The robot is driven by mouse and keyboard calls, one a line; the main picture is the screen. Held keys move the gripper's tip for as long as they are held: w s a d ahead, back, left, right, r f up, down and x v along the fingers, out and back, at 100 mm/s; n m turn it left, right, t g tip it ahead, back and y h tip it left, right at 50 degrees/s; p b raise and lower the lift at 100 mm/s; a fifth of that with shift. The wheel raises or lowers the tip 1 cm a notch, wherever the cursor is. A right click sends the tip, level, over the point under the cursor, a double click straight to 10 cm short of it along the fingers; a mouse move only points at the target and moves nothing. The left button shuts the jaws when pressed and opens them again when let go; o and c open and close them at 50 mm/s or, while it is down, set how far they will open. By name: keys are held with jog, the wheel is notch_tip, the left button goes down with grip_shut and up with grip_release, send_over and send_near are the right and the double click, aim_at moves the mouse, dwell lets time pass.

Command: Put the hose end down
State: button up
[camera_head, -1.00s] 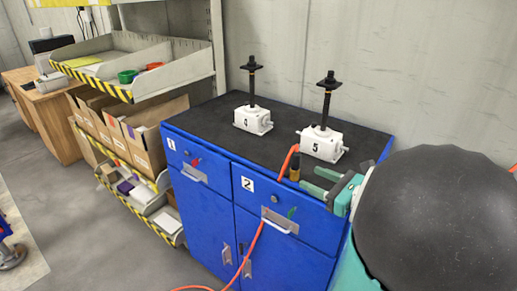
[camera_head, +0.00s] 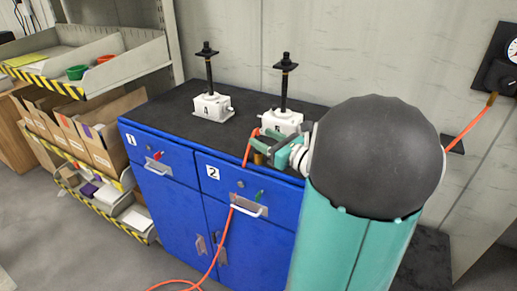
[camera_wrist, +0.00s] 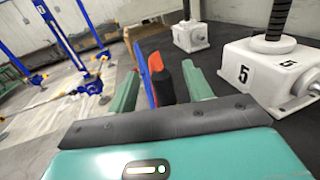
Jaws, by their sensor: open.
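The hose end (camera_head: 258,159), a short brass-and-dark piece on the orange hose (camera_head: 247,150), is at the front edge of the blue cabinet's black top, in front of jack 5 (camera_head: 281,122). My gripper (camera_head: 275,151) is at the hose end, partly covering it in the head view. In the wrist view, the green fingers of my gripper (camera_wrist: 160,80) are open, one on each side of the hose end (camera_wrist: 164,86), with gaps showing. Whether its lower part rests on the cabinet top is hidden.
Jack 4 (camera_head: 212,107) stands left of jack 5 on the black top (camera_head: 178,108). The orange hose hangs over the drawer fronts to the floor. A gauge (camera_head: 511,52) is on the right wall. Shelves with bins (camera_head: 95,55) stand at left. Bare top lies left of jack 4.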

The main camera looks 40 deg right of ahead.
aim_at(258, 134)
jog(key=shift+w+a, duration=0.1)
jog(key=shift+w, duration=1.35)
grip_shut()
jog(key=shift+r, duration=0.15)
